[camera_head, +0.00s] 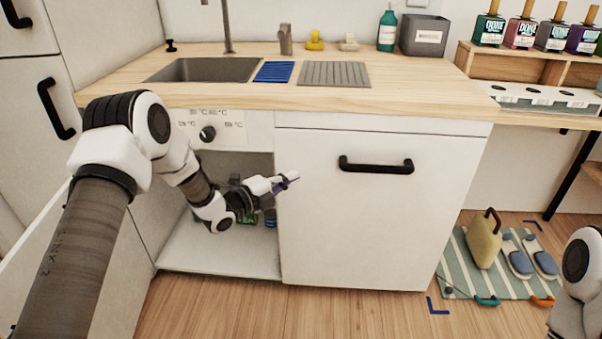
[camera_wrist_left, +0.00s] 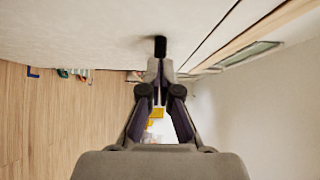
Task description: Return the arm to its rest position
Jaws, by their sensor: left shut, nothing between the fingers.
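My left arm (camera_head: 127,150) comes in from the left and reaches down in front of the open compartment under the counter. My left gripper (camera_head: 288,180) is shut and empty, pointing right, beside the left edge of the white cabinet front (camera_head: 380,215). In the left wrist view its fingers (camera_wrist_left: 160,75) meet, with a small dark part (camera_wrist_left: 160,46) just beyond the tips; I cannot tell if they touch. Part of my right arm (camera_head: 577,285) shows at the lower right edge. Its gripper is out of view.
The wooden counter (camera_head: 420,95) with a sink (camera_head: 205,69) stands above the arm. A black handle (camera_head: 376,165) sticks out from the cabinet front. Small items in the compartment are mostly hidden behind the gripper. A striped mat (camera_head: 456,262) lies at right. Floor in front (camera_head: 330,315) is clear.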

